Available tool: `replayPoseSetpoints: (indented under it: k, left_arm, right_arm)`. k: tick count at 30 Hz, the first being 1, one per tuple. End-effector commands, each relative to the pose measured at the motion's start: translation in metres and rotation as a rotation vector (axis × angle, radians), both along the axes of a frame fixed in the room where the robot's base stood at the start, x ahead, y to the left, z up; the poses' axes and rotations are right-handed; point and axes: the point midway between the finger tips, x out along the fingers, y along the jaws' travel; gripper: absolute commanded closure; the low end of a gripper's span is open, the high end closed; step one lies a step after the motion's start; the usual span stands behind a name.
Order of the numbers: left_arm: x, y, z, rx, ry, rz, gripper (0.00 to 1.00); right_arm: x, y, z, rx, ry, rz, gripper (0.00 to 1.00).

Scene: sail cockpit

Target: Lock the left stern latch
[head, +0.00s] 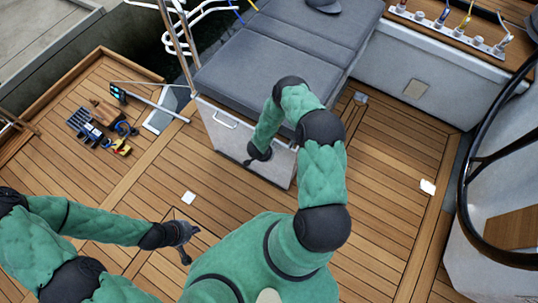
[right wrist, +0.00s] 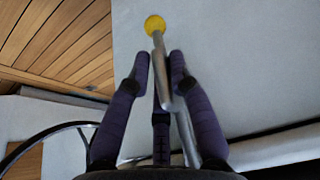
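In the right wrist view, a metal lever (right wrist: 164,70) with a yellow round end (right wrist: 154,25) lies against a pale panel (right wrist: 235,65). I take it for the latch. My right gripper (right wrist: 160,62) has its purple fingers on either side of the lever, with narrow gaps; firm contact is not visible. In the head view the right gripper (head: 257,155) is small, at the front of the white locker (head: 225,140) under the grey cushions. I cannot make out the latch there. My left gripper (head: 188,240) is open and empty above the wooden deck.
The locker front has a pale handle (head: 225,119). Tools (head: 100,125) lie on the deck at the left. A steering wheel (head: 470,170) stands at the right. The deck (head: 385,190) right of my right arm is mostly clear.

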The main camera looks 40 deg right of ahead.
Motion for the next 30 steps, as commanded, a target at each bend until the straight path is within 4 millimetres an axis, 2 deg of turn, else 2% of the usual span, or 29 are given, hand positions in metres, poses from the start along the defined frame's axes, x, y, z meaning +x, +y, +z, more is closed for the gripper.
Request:
replayPoseSetpoints:
  k: [1,2,3,12,16,20,30]
  left_arm:
    - [0.0,0.0,0.0,0.0,0.0,0.0,1.0]
    - [0.0,0.0,0.0,0.0,0.0,0.0,1.0]
    - [0.0,0.0,0.0,0.0,0.0,0.0,1.0]
    - [0.0,0.0,0.0,0.0,0.0,0.0,1.0]
    - [0.0,0.0,0.0,0.0,0.0,0.0,1.0]
    - [0.0,0.0,0.0,0.0,0.0,0.0,1.0]
    - [0.0,0.0,0.0,0.0,0.0,0.0,1.0]
  right_arm:
    - [0.006,-0.006,0.003,-0.01,-0.012,-0.005,0.67]
    - [0.006,-0.005,0.003,-0.01,-0.012,-0.004,0.59]
    - [0.006,-0.005,0.003,-0.009,-0.012,-0.004,0.56]
    - [0.002,-0.002,0.002,-0.004,-0.005,-0.002,0.56]
    - [0.002,0.001,0.008,-0.003,-0.005,-0.001,0.56]
    - [0.0,0.006,0.023,-0.003,-0.005,-0.001,0.56]
    - [-0.008,0.028,0.08,-0.004,-0.008,0.0,0.56]
